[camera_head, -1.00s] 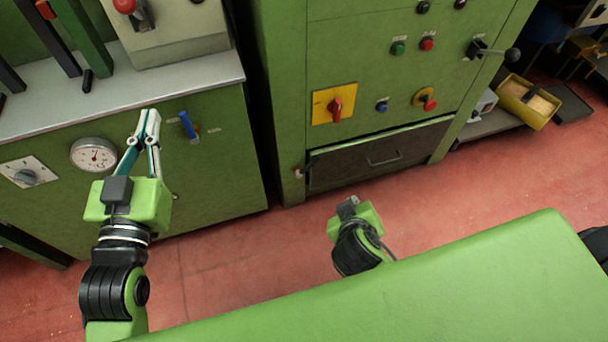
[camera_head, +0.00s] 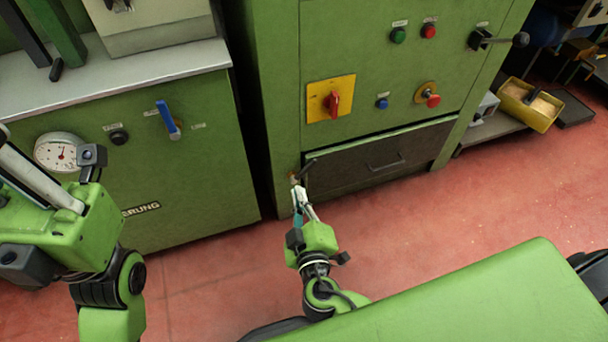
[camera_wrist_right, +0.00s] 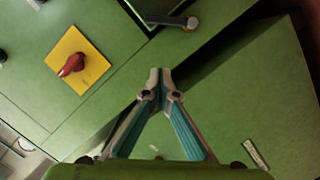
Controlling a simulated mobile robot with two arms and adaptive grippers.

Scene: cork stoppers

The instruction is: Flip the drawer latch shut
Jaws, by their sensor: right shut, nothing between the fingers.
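The drawer (camera_head: 350,172) is a dark panel with a bar handle, low in the green cabinet. Its latch (camera_head: 308,169) is a small dark lever at the drawer's left edge, slanting up to the right from a brass-coloured mount. In the right wrist view the latch (camera_wrist_right: 172,20) shows at the top, with a round metal end. My right gripper (camera_head: 299,192) is shut and empty, just below the latch in the head view. In the wrist view its tips (camera_wrist_right: 160,76) appear apart from the lever. My left gripper (camera_head: 35,180) is at the left edge, its fingertips not clearly shown.
A yellow plate with a red rotary switch (camera_head: 332,100) is above the drawer. A blue lever (camera_head: 168,120) and a gauge (camera_head: 60,152) are on the left cabinet. The red floor (camera_head: 210,275) before the cabinets is clear.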

